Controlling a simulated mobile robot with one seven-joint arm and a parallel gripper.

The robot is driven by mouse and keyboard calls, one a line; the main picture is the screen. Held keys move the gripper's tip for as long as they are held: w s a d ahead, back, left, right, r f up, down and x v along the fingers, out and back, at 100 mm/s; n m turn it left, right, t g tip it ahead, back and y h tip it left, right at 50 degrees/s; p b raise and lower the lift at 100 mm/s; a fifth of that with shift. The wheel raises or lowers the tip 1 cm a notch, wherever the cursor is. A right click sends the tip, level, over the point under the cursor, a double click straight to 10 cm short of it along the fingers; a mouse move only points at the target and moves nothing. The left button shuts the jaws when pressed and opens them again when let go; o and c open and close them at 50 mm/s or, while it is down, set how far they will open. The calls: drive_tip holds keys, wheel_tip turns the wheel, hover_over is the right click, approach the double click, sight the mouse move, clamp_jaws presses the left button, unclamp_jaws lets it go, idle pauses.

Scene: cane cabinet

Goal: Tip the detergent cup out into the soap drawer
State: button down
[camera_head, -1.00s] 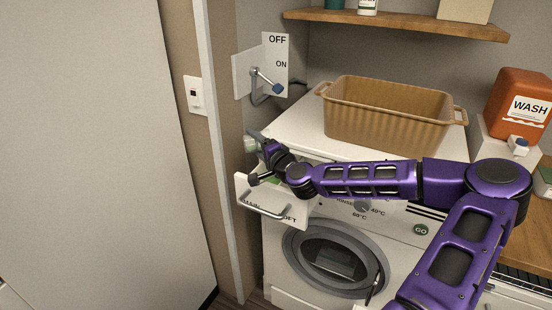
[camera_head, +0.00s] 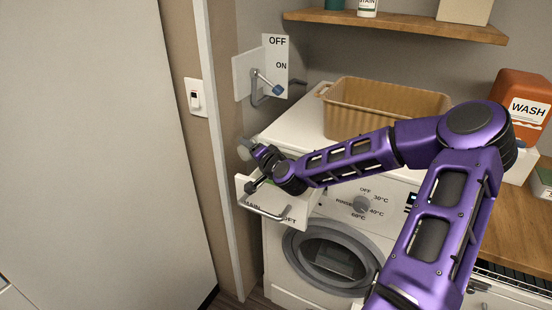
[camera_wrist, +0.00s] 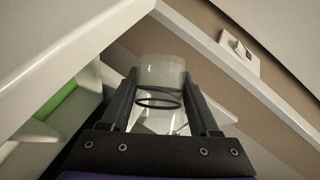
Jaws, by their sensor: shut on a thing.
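The detergent cup (camera_wrist: 160,72) is translucent and pale, held between the two fingers of my gripper (camera_wrist: 165,100) in the wrist view. In the head view the cup (camera_head: 245,148) shows small at the tip of my gripper (camera_head: 254,150), and looks tilted. Its contents cannot be made out. The soap drawer (camera_head: 262,200) is pulled out of the washer's upper left, with a white labelled front and a bar handle. My gripper is over the drawer's left rear side and hides part of its inside. A green compartment (camera_wrist: 62,98) shows left of the cup in the wrist view.
The washer (camera_head: 300,130) carries a tan ribbed basket (camera_head: 385,108) on top. An orange WASH jug (camera_head: 522,105) stands at the right. A wall lever (camera_head: 266,84) with OFF/ON labels is above my gripper. The wall and door frame (camera_head: 222,130) are close on the left.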

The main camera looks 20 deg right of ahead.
sight(243, 157)
drive_tip(key=shift+f+n+g+h, duration=0.5)
drive_tip(key=shift+f+n+g, duration=0.1)
drive_tip(key=shift+n, duration=0.5)
drive_tip(key=shift+w+a+f+n+b, duration=0.1)
drive_tip(key=shift+a+f+n+b, duration=0.1)
drive_tip(key=shift+f+n+b, duration=0.15)
drive_tip(key=shift+w+a+r+n+g+h, duration=0.2)
drive_tip(key=shift+a+r+n+g+h, duration=0.15)
drive_tip(key=shift+a+n+g+h, duration=0.25)
drive_tip(key=shift+w+a+f+n+h+b, duration=0.15)
drive_tip(key=shift+a+f+n+h+b, duration=0.15)
drive_tip(key=shift+a+f+n+h, duration=0.25)
drive_tip(key=shift+w+a+f+n+g+h+p, duration=0.2)
drive_tip(key=shift+a+f+n+g+h, duration=0.15)
drive_tip(key=shift+a+n+h, duration=0.25)
drive_tip(key=shift+w+a+f+n+g+h+p, duration=0.2)
drive_tip(key=shift+a+n+g+h, duration=0.15)
drive_tip(key=shift+n, duration=0.35)
